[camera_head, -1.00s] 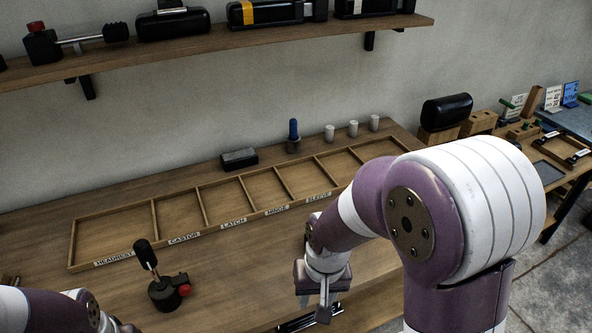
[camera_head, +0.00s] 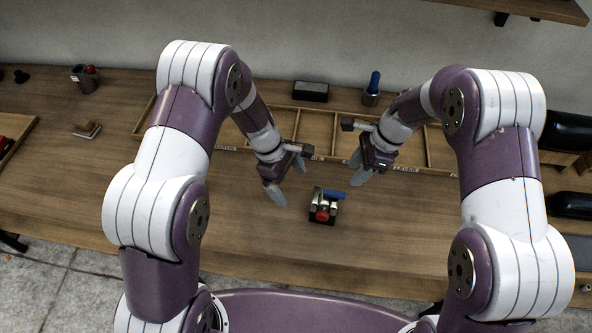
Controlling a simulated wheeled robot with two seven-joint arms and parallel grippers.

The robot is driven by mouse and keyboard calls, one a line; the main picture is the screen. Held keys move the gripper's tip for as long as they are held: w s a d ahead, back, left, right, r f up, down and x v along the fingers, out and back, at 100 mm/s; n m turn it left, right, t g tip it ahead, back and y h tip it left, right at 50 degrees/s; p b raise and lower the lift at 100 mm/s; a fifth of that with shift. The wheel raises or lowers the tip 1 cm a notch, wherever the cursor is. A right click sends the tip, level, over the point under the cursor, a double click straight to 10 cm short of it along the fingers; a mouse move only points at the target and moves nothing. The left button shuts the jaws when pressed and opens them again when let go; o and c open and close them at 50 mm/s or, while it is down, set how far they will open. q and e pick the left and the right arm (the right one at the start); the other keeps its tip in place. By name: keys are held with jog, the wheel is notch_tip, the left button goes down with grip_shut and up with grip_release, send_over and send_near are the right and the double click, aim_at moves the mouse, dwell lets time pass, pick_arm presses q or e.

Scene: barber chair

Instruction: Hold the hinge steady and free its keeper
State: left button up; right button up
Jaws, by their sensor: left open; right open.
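A small device (camera_head: 322,214), which I take to be the hinge, sits on the wooden bench in front of the divided tray. It has a dark base, metal barrels, a red knob (camera_head: 322,215) at its front and a blue part (camera_head: 335,195) at its upper right. I cannot tell which part is the keeper. My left gripper (camera_head: 291,186) is open and empty, above and left of the device. My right gripper (camera_head: 355,172) is open and empty, above and right of it. Neither appears to touch it.
The divided tray (camera_head: 310,157) lies behind the grippers, partly hidden by my arms. A dark block (camera_head: 311,91) and a blue-handled tool (camera_head: 373,88) stand behind it. A small block (camera_head: 87,129) lies at left. The bench around the device is clear.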

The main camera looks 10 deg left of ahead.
aim_at(314, 201)
pick_arm(q)
jog(key=d+f+n, duration=0.1)
jog(key=d+f, duration=0.1)
jog(key=f, duration=0.1)
jog(key=d+f+n, duration=0.1)
jog(key=d+f, duration=0.1)
jog(key=f, duration=0.1)
jog(key=d+f+n, duration=0.1)
jog(key=d+f, duration=0.1)
jog(key=f, duration=0.1)
jog(key=shift+w+d+f+h, duration=0.2)
jog(key=shift+w+h, duration=0.1)
jog(key=shift+w, duration=0.1)
jog(key=shift+d+f, duration=0.15)
jog(key=shift+f, duration=0.2)
jog(key=c, duration=1.6)
pick_arm(e)
jog(key=shift+s+d+r, duration=0.1)
jog(key=shift+s+d, duration=0.2)
jog(key=shift+d, duration=0.1)
jog(key=shift+o, duration=0.2)
